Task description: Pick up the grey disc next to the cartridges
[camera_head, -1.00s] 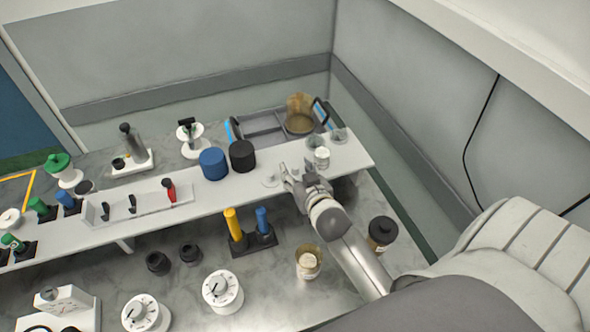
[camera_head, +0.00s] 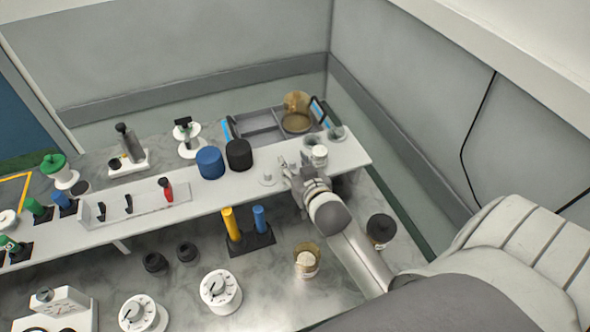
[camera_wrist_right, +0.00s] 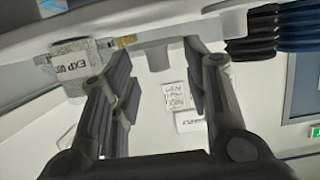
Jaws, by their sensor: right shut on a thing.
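The pale grey disc (camera_head: 267,179) with a small knob lies on the white shelf, right of the black and blue ribbed cylinders (camera_head: 239,155) (camera_head: 210,163). My right gripper (camera_head: 294,162) is beside the disc, to its right in the head view. In the right wrist view, my right gripper's fingers (camera_wrist_right: 160,75) stand on either side of the disc's knob (camera_wrist_right: 158,57); it is shut on the knob, though the contact is hard to see. The ribbed cylinders show at the top right there. My left gripper is not in view.
A small jar (camera_head: 319,155) stands just right of my right gripper; its label shows beside a finger in the right wrist view (camera_wrist_right: 75,68). A grey tray (camera_head: 262,140) with an amber container (camera_head: 297,113) is behind. Yellow and blue cylinders (camera_head: 230,222) (camera_head: 259,218) stand below the shelf.

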